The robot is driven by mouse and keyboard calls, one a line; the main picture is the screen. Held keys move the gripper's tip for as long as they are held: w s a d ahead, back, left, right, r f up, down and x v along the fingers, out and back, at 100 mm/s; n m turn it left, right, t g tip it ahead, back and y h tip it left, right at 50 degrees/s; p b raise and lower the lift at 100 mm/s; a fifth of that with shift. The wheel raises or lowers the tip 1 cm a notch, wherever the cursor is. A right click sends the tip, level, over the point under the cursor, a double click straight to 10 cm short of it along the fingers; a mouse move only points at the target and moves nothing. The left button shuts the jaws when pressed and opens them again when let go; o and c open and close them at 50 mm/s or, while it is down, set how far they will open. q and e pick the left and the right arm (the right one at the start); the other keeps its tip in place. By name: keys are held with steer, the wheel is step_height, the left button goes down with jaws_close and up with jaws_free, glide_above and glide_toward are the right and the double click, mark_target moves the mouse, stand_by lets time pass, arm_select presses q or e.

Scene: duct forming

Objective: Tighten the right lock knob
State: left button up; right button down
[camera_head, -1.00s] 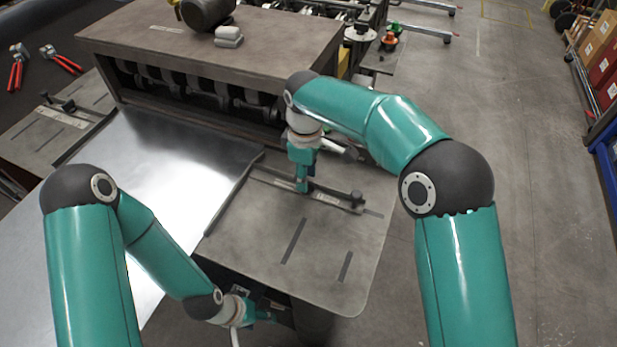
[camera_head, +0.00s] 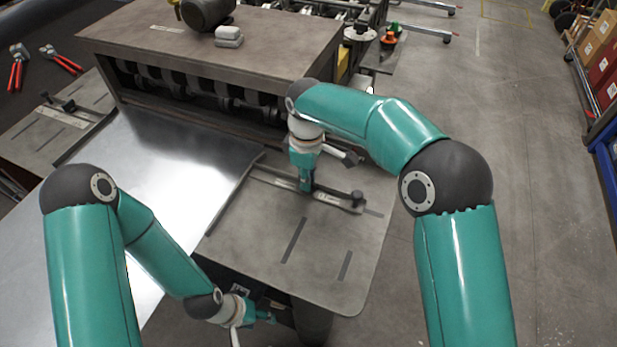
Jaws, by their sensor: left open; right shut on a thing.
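The right side table (camera_head: 330,280) is a grey plate with dark slots. A guide bar (camera_head: 335,201) lies across it, with a black knob (camera_head: 357,198) at its right end. My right gripper (camera_head: 307,187) points down over the bar's middle, left of that knob. It is shut on a lock knob, which the fingers hide. My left gripper (camera_head: 268,318) is low, beside the table's front left edge. It is open and apart from the bar; its fingertips are small in view.
A shiny metal sheet (camera_head: 160,165) lies left of the side table, below the forming machine (camera_head: 215,65). Two red-handled pliers (camera_head: 62,60) lie at the far left. Floor to the right is open.

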steer(key=shift+a, duration=0.1)
steer(key=m, duration=0.4)
steer(key=shift+a, duration=0.1)
steer(key=m, duration=0.4)
steer(key=shift+m, duration=0.4)
steer(key=m, duration=0.4)
steer(key=shift+w+r+m+b, duration=0.1)
steer(key=shift+m+b, duration=0.2)
steer(key=shift+b, duration=0.05)
steer(key=shift+m, duration=2.2)
steer(key=c, duration=1.2)
jaws_free()
